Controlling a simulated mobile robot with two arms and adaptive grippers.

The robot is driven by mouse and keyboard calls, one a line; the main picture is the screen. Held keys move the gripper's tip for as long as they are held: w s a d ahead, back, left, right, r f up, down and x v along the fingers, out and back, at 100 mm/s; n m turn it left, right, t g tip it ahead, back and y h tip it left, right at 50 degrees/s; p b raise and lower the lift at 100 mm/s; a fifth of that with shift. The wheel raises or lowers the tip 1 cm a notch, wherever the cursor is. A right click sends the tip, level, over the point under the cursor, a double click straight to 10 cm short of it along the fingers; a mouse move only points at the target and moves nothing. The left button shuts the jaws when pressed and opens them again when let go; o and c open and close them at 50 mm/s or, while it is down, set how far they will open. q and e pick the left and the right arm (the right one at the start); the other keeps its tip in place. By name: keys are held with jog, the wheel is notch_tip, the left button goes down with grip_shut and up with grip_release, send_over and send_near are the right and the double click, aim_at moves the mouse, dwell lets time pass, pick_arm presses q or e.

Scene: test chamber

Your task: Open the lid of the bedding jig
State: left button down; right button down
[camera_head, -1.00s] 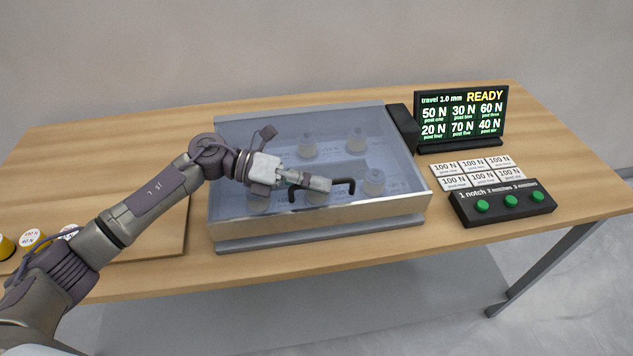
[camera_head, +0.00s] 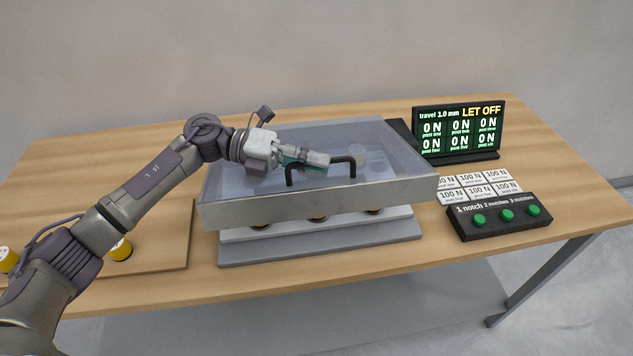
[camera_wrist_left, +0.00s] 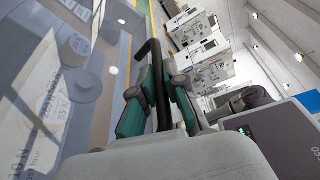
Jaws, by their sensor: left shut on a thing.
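The bedding jig stands mid-table, with its grey base (camera_head: 330,249) flat on the wood. Its see-through lid with a metal front rim (camera_head: 385,194) is raised at the front, leaving a gap above the base. Lower parts of several posts (camera_head: 317,217) show in that gap. My left gripper (camera_head: 322,163) is shut on the black lid handle (camera_head: 352,166). The left wrist view shows the handle (camera_wrist_left: 157,85) between the two green-padded fingers of the gripper (camera_wrist_left: 157,98). My right gripper is in neither view.
A display (camera_head: 459,131) behind right reads LET OFF, with 0 N for each post. White 100 N cards (camera_head: 480,191) and a black box with green buttons (camera_head: 500,216) lie at the right. A wooden board (camera_head: 165,255) and yellow cylinders (camera_head: 121,250) are at the left.

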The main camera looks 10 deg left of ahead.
pick_arm(q)
jog(key=w+a+r+n+h, duration=0.1)
jog(key=w+r+n, duration=0.2)
jog(key=r, duration=0.6)
jog(key=shift+w+a+p, duration=0.4)
jog(key=shift+w, duration=0.8)
jog(key=c, duration=1.2)
grip_release()
jog(key=shift+f, duration=0.1)
jog(key=a, duration=1.2)
jog(key=shift+w, duration=0.35)
jog(key=shift+f, duration=0.1)
